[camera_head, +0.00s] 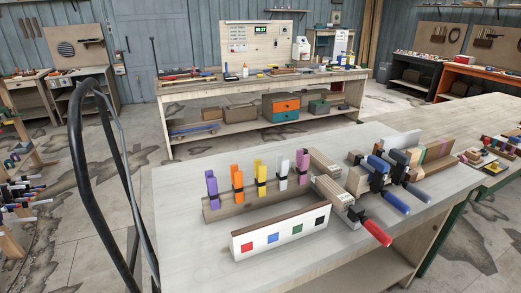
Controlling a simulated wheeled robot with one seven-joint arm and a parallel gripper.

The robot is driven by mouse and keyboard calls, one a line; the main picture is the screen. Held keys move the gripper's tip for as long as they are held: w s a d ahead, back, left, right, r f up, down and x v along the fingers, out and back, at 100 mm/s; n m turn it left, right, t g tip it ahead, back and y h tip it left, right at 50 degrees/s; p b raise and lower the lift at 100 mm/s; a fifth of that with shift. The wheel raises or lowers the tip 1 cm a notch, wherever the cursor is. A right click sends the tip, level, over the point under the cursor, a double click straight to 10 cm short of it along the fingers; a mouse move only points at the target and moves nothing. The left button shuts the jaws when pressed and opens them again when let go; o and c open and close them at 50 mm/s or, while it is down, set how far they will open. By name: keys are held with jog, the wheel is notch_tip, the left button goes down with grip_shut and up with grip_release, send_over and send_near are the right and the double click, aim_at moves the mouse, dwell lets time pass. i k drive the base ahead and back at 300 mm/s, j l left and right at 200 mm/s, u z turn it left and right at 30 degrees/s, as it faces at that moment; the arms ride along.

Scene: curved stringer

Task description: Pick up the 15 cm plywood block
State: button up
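Two light wooden blocks with layered-looking edges lie on the near workbench (190,255), right of a wooden rack (235,208). One block (325,162) is farther back, and the other block (333,191) is nearer, beside a red-handled clamp (372,230). I cannot read their lengths, so I cannot tell which is the 15 cm plywood block. My gripper is not in view.
The rack holds several coloured clamps. A white-faced wooden box (280,238) with coloured squares stands in front of it. Blue-handled clamps (392,200) and coloured boards (435,152) crowd the right side. The bench's left front is clear. Another bench (260,88) stands behind.

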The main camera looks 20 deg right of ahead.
aim_at(341, 200)
jog(key=i+l+z, duration=0.15)
jog(key=l, duration=0.35)
jog(key=i+l+z, duration=0.15)
jog(key=i+l, duration=0.2)
jog(key=l, duration=0.15)
jog(key=i+l+z, duration=0.15)
jog(key=l, duration=0.3)
jog(key=i, duration=0.1)
